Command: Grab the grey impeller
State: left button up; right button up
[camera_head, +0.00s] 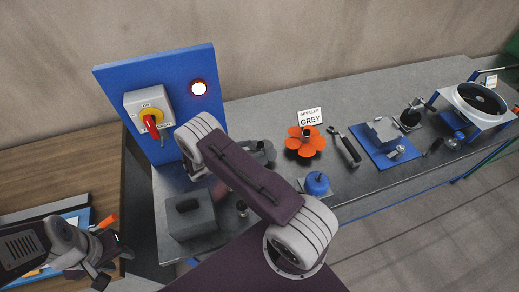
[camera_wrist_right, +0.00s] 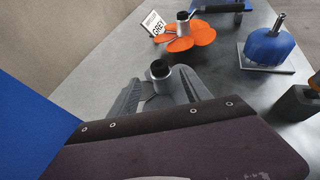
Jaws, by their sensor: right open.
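The grey impeller (camera_head: 268,149) lies on the grey bench, left of the orange impeller (camera_head: 304,142), partly hidden by my right arm in the head view. In the right wrist view the dark-topped hub of the grey impeller (camera_wrist_right: 159,71) stands upright just beyond my right gripper (camera_wrist_right: 158,98). Grey shapes on both sides of the hub are partly covered by the purple housing, so finger contact is unclear. My right gripper is open. My left gripper (camera_head: 112,264) is open and empty at the lower left, away from the impeller.
A sign reading IMPELLER GREY (camera_head: 311,117) stands behind the orange impeller. A blue panel (camera_head: 180,85) with a red switch and lit lamp rises at the left.

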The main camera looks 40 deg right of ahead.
aim_at(258, 147)
jog(key=shift+d, duration=0.2)
jog(key=p+x, duration=0.2)
jog(key=x, duration=0.2)
jog(key=shift+s+r, duration=0.1)
jog(key=shift+s, duration=0.05)
jog(key=shift+d+f, duration=0.35)
jog(key=shift+d, duration=0.05)
jog(key=shift+a+r, duration=0.1)
jog(key=c, duration=0.9)
grip_shut()
